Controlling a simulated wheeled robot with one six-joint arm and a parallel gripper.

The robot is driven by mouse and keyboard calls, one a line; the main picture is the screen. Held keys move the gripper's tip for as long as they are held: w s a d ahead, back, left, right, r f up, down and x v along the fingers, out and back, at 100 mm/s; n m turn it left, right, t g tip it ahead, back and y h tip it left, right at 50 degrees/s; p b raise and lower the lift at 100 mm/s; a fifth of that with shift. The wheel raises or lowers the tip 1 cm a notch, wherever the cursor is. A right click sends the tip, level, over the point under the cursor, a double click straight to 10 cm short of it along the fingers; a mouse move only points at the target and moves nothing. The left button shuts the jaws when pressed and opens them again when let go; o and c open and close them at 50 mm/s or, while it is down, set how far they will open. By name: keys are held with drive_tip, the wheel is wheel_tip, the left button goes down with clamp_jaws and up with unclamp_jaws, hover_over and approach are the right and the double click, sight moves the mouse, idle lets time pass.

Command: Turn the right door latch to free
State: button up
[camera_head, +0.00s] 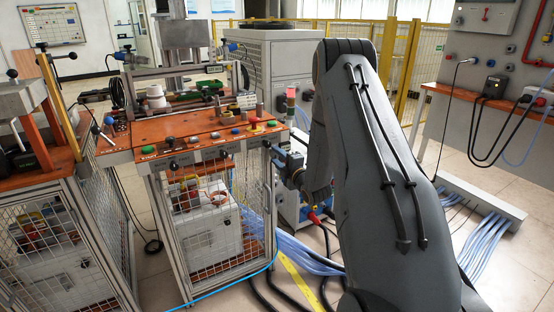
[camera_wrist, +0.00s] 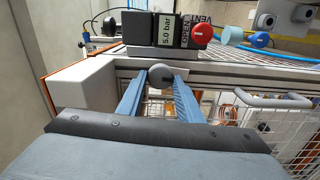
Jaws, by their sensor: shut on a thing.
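The right door latch (camera_wrist: 161,73) is a round grey knob with a dark part, on the metal frame above a mesh door (camera_wrist: 285,122). In the wrist view my gripper (camera_wrist: 158,82) has its two blue fingers on either side of the knob, shut on it. The latch's exact turn angle cannot be read. In the head view my gripper (camera_head: 281,156) is at the right front corner of the heater bench (camera_head: 150,133), just under its top. My arm hides part of that area. Another dark latch (camera_head: 173,165) shows on the bench front, further left.
In the wrist view a pressure display (camera_wrist: 166,33) reading 5.0 bar and a red knob (camera_wrist: 203,33) sit just above the latch. Blue hoses (camera_head: 300,252) and black cables lie on the floor by the bench.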

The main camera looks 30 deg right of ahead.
drive_tip(key=shift+n, duration=0.6)
drive_tip(key=o, duration=1)
drive_tip(key=s, duration=0.7)
drive_tip(key=shift+s+d+b, duration=0.1)
drive_tip(key=shift+s+b, duration=0.25)
drive_tip(key=shift+s, duration=0.05)
